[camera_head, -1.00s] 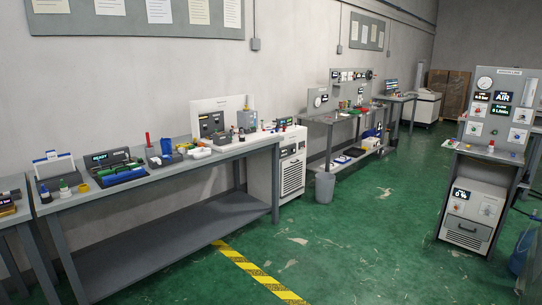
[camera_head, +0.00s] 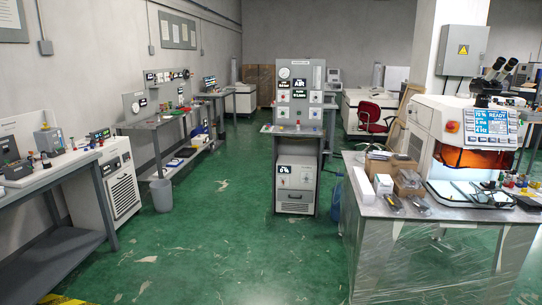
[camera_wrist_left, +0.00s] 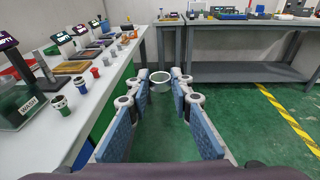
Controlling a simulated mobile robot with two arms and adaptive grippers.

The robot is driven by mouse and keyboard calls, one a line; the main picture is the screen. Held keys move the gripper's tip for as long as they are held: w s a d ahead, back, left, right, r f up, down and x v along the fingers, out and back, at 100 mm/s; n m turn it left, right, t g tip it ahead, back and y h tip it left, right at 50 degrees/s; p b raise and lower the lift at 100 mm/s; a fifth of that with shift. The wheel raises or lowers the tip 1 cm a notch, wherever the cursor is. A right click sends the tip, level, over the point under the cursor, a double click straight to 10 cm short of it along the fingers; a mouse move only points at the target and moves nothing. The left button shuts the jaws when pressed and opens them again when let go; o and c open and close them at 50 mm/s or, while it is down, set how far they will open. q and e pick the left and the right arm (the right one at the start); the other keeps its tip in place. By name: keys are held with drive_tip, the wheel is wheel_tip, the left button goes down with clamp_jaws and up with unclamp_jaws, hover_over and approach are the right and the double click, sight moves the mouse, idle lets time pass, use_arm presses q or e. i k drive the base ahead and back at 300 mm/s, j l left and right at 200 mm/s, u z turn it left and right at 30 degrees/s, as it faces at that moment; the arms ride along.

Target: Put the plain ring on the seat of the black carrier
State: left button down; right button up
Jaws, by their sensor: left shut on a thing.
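My left gripper (camera_wrist_left: 160,84) is in the left wrist view, its two blue-padded fingers reaching forward. No gripper shows in the head view, and my right gripper is in neither view. I cannot make out the black carrier or its seat for certain; small dark items (camera_head: 420,205) lie on the right-hand table, too small to identify.
A wrapped table (camera_head: 385,207) at right bears boxes and a white machine (camera_head: 462,150). A gauge stand (camera_head: 298,110) is at centre and a bin (camera_head: 161,196) at left. Floor between is clear. In the wrist view, a bench (camera_wrist_left: 75,105) with cups runs close at left.

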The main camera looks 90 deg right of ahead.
sight(487, 182)
drive_tip(key=k+l+z, duration=0.1)
drive_tip(key=z, duration=1.75)
drive_tip(key=l+z, duration=0.3)
drive_tip(key=z, duration=0.15)
drive_tip(key=i+l+z, duration=0.15)
drive_tip(key=z, duration=0.3)
drive_tip(key=i+l+z, duration=0.15)
drive_tip(key=l+z, duration=0.3)
drive_tip(key=i+l+z, duration=0.1)
drive_tip(key=z, duration=0.35)
drive_tip(key=i+l+z, duration=0.4)
drive_tip(key=i, duration=0.2)
drive_tip(key=i+z, duration=0.35)
drive_tip(key=i, duration=0.25)
drive_tip(key=i+z, duration=0.4)
drive_tip(key=i, duration=0.2)
